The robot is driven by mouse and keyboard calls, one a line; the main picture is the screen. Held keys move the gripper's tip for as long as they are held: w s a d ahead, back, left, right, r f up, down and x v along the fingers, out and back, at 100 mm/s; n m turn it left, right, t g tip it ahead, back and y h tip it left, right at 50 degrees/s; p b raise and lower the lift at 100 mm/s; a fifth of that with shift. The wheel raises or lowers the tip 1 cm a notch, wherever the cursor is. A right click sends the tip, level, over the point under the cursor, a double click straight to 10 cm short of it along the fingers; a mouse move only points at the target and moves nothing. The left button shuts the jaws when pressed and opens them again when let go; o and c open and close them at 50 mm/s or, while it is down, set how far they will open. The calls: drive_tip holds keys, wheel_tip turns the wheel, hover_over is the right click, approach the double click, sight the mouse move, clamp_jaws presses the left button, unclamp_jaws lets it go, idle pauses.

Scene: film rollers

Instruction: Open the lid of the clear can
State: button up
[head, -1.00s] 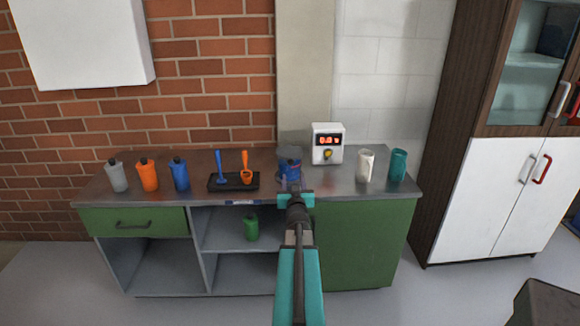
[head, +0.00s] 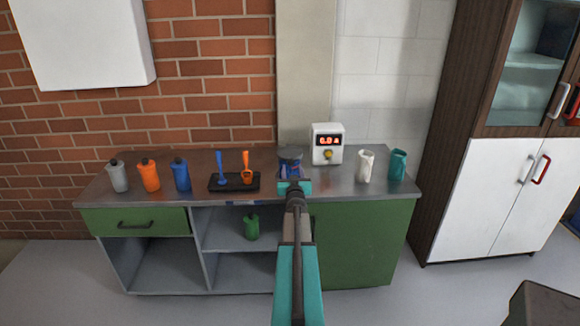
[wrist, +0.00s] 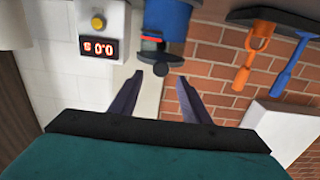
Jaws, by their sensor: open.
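The can (head: 290,161) stands on the counter near its back, with a blue body or contents and a dark lid (head: 290,152) on top. In the wrist view, which is upside down, the can (wrist: 168,20) is at the top with its dark lid on and a round dark knob (wrist: 161,68) on the lid. My gripper (wrist: 161,78) is open and empty. Its two fingertips are apart, with the knob appearing between and just beyond them; I cannot tell the exact gap. In the head view my gripper (head: 292,184) covers the can's lower part.
A white box with a red display (head: 327,144) stands close right of the can. Further right are a white cup (head: 365,166) and a teal cup (head: 397,165). To the left are a black tray (head: 234,188) with two utensils and several bottles (head: 149,176).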

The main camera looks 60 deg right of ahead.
sight(291, 163)
drive_tip(key=shift+p+x, duration=0.55)
drive_tip(key=shift+x, duration=1.6)
drive_tip(key=shift+c, duration=0.3)
